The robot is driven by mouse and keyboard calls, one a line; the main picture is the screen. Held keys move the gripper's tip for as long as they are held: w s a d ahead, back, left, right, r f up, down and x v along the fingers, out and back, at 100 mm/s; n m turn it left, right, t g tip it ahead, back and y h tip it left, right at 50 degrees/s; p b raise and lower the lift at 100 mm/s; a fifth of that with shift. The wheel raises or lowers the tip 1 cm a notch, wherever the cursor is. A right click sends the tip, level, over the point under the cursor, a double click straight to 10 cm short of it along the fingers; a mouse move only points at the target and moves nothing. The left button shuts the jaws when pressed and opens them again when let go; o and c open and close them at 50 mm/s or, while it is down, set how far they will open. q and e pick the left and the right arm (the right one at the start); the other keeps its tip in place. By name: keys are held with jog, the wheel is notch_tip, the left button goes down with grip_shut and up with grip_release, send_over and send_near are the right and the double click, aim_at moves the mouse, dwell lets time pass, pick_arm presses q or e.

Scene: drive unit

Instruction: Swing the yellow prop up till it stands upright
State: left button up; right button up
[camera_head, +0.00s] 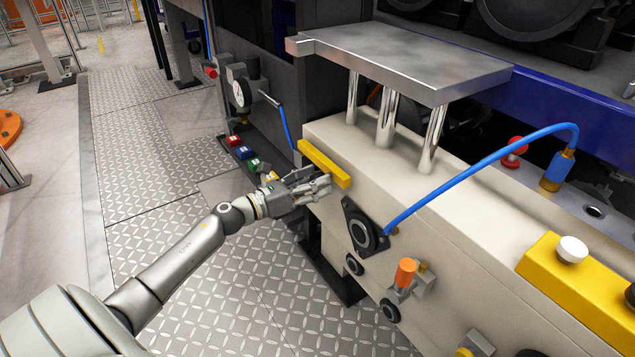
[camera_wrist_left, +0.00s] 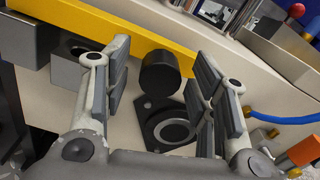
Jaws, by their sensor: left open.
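The yellow prop (camera_head: 324,163) is a long bar lying along the upper front edge of the beige housing (camera_head: 440,237). It is not upright. In the left wrist view the prop (camera_wrist_left: 150,38) runs across the top of the picture, and a black round knob (camera_wrist_left: 160,74) sits just below it. My left gripper (camera_head: 322,186) is beside the prop, on its near side. In the left wrist view its two fingers (camera_wrist_left: 160,82) are spread open, with the knob in the gap between them and not clamped. The hand hides the knob in the head view. My right gripper is not in view.
A grey metal plate (camera_head: 400,60) on posts stands above the housing. A black round flange (camera_head: 361,232) with a blue hose (camera_head: 478,170) is right of the hand. An orange-capped fitting (camera_head: 405,272) sticks out lower down.

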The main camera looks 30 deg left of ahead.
pick_arm(q)
jog(key=shift+w+d, duration=0.2)
jog(key=shift+w, duration=0.35)
jog(key=shift+c, duration=0.3)
grip_shut()
